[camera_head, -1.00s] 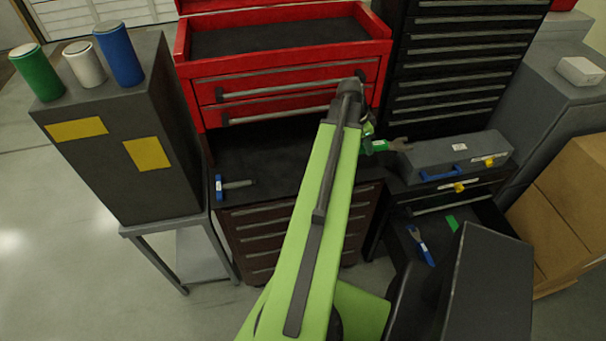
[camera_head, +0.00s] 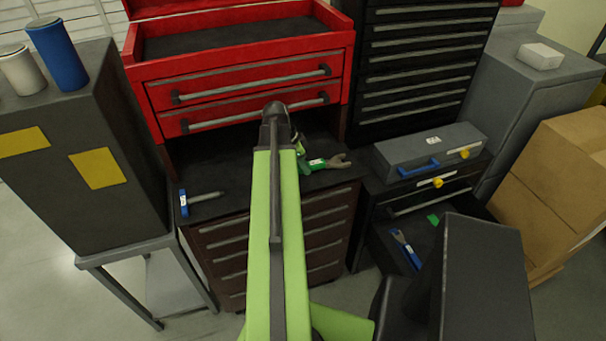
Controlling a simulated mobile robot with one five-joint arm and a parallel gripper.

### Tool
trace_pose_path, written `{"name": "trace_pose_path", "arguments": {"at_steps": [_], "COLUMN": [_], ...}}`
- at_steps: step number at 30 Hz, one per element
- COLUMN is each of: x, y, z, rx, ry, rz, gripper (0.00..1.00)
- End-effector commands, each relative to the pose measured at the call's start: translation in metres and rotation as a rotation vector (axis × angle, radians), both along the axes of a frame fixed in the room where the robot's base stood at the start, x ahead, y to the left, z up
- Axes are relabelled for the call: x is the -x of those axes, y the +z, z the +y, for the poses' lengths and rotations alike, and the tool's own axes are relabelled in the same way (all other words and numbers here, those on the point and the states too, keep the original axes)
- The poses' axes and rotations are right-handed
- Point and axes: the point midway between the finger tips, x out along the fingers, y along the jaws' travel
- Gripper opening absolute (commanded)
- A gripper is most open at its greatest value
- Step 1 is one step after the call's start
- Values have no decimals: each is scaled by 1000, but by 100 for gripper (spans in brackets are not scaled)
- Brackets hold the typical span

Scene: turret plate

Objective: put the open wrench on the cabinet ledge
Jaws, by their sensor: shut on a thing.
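The open wrench (camera_head: 338,161), with a green handle and a grey forked head, lies across the front of my gripper (camera_head: 304,162), its head pointing right. My gripper is shut on its green handle; my arm partly hides the fingers. The wrench shows over the right part of the dark cabinet ledge (camera_head: 235,165), below the red tool chest. I cannot tell whether it touches the ledge.
A blue-headed hammer (camera_head: 192,203) lies at the ledge's left. A grey toolbox (camera_head: 430,146) stands right, above an open drawer holding a blue-handled tool (camera_head: 406,249). The red chest (camera_head: 240,85) overhangs the ledge. Cardboard boxes (camera_head: 545,190) stand far right.

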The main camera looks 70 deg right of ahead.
Motion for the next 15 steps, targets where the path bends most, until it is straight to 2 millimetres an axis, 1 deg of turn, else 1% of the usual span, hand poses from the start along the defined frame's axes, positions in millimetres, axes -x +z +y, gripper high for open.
{"name": "trace_pose_path", "arguments": {"at_steps": [1,7,11,12,15], "x": [0,0,1,1,1], "y": [-11,-6,-10,-9,-9], "z": [0,0,0,0,0], "rx": [1,0,0,0,0], "ry": [0,0,-1,-1,-1], "rz": [1,0,0,0,0], "gripper": [0,0,0,33,46]}}
